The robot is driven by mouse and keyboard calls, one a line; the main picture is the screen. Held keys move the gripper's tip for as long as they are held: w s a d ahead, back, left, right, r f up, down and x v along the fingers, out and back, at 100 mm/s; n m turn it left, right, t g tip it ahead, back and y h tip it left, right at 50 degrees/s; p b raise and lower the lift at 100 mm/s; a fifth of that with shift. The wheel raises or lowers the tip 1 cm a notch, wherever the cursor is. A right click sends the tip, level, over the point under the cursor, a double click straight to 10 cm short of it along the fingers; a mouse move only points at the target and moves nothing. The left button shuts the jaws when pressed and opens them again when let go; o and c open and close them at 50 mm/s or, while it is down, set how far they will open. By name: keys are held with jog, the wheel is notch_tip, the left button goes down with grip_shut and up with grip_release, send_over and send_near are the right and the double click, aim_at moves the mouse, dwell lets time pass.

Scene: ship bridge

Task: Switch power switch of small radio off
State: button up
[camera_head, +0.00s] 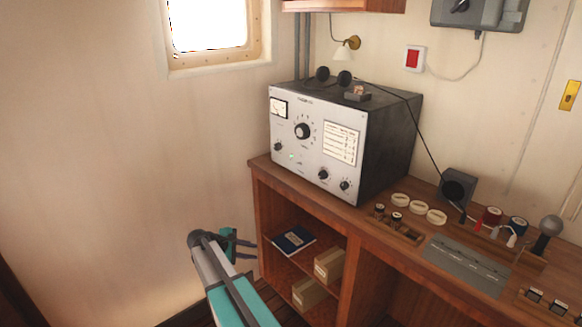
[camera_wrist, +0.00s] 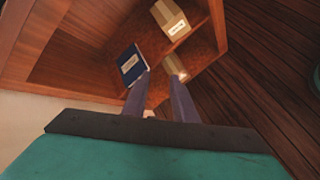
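A radio (camera_head: 315,140) with a pale front panel and dark case stands on the wooden desk in the head view. I cannot tell whether this is the small radio. My gripper (camera_head: 244,247) is low, left of the desk's front and below the radio, touching nothing visible. In the wrist view its two fingers (camera_wrist: 160,80) are apart with nothing held, facing the shelves.
The open shelf under the desk holds a blue book (camera_head: 293,240) and boxes (camera_head: 329,265). On the desk (camera_head: 375,232) are white discs, a small speaker (camera_head: 457,188) and controls at right. Headphones (camera_head: 334,76) lie on the radio.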

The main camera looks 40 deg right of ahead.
aim_at(299, 163)
jog(key=w+d+r+h+p, duration=0.1)
jog(key=d+r, duration=0.4)
jog(key=r, duration=0.5)
jog(key=w+d+r+h, duration=0.2)
jog(key=d+r, duration=0.3)
jog(key=r, duration=0.4)
jog(key=w+d+r+n+h+p, duration=0.1)
jog(key=d+r, duration=0.4)
jog(key=r, duration=0.5)
jog(key=w+h, duration=0.1)
jog(key=w, duration=0.1)
jog(key=shift+w+r+g+p, duration=0.3)
jog(key=shift+r, duration=0.05)
jog(key=shift+d, duration=0.2)
jog(key=p+x, duration=0.4)
jog(key=x, duration=0.9)
jog(key=shift+d+f+p, duration=0.2)
jog(key=shift+p, duration=0.15)
grip_shut()
jog(key=shift+s+a+f, duration=0.1)
jog(key=shift+s+a, duration=0.05)
jog(key=shift+a, duration=0.25)
jog(key=shift+d, duration=0.3)
